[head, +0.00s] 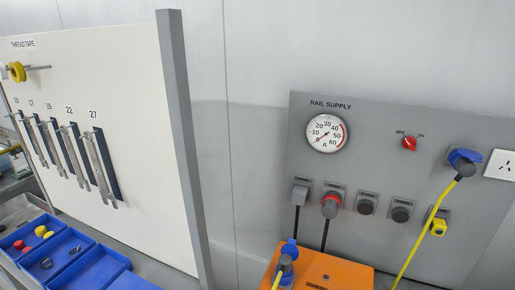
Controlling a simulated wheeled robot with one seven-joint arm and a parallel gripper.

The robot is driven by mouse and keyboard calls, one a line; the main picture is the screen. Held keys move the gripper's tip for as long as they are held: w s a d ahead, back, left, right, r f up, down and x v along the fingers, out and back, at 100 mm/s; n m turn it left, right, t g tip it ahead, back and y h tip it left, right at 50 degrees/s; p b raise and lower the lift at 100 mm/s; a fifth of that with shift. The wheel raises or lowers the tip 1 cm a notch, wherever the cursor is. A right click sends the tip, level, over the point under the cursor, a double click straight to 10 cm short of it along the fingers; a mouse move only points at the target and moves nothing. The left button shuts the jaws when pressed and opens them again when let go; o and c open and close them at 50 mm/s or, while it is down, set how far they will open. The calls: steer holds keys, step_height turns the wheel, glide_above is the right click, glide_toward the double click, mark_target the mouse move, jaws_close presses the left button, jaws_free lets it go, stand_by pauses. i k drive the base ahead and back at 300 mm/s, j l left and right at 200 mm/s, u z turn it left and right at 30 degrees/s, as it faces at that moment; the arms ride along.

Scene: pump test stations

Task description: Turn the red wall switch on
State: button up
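The red wall switch (409,144) is a small red rotary knob on the grey panel (375,130) at the right. Small OFF and ON labels stand above it, OFF to the left and ON to the right. The knob is too small for me to tell for certain which label it points at. My gripper is not in view, and nothing touches the switch.
A round gauge (327,133) under RAIL SUPPLY is left of the switch. A blue plug (465,157) with a hanging yellow cable (425,234) is to its right. Several sockets and plugs line up below. An orange box (325,272) stands in front of the panel.

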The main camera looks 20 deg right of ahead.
mark_target(410, 142)
steer(key=z, duration=1.75)
